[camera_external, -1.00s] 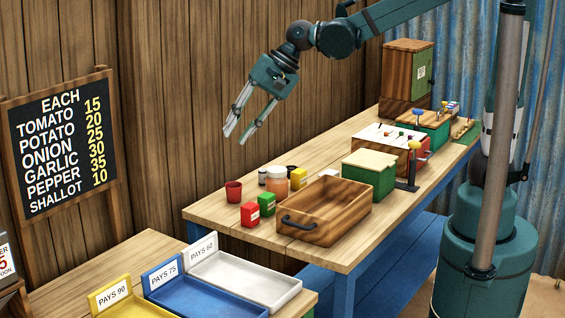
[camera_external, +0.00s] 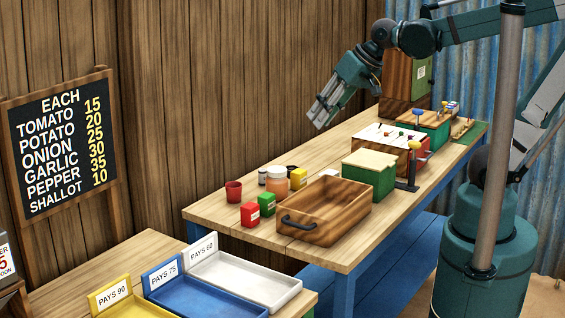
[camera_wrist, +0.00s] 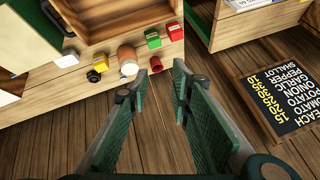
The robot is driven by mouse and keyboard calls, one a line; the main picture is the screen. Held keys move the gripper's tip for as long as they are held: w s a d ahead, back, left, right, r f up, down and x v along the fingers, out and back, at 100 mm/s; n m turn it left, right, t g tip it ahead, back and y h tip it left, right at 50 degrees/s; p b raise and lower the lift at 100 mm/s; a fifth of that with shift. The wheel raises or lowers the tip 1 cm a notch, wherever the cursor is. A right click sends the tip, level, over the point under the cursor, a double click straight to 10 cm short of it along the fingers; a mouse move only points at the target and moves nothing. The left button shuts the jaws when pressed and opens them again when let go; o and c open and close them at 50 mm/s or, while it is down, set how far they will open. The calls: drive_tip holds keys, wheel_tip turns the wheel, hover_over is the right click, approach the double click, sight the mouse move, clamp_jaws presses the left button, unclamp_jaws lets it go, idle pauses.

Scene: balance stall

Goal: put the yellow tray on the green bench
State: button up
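The yellow tray (camera_external: 140,310) sits at the bottom left edge of the external view, partly cut off, with a "PAYS 90" card behind it. It stands on a low wooden-topped bench (camera_external: 150,250) that shows a small green part at its right corner. My gripper (camera_external: 318,114) is in the air behind the long blue-legged table, well apart from the tray. In the wrist view my gripper (camera_wrist: 165,78) has its fingers apart with nothing between them. The yellow tray is not visible in the wrist view.
A blue tray (camera_external: 205,300) and a white tray (camera_external: 245,281) stand right of the yellow one. The long table (camera_external: 215,215) holds a wooden crate (camera_external: 322,237), small jars and boxes, and a green box (camera_external: 375,185). A price board (camera_external: 60,140) leans at left.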

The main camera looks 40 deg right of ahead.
drive_tip(key=s+d+f+n+h, duration=0.1)
drive_tip(key=s+d+f+n, duration=0.1)
drive_tip(key=s+d, duration=0.5)
drive_tip(key=shift+s+d+f+n+t+h, duration=0.3)
drive_tip(key=shift+s+d+n+h, duration=0.1)
drive_tip(key=shift+d+n, duration=0.2)
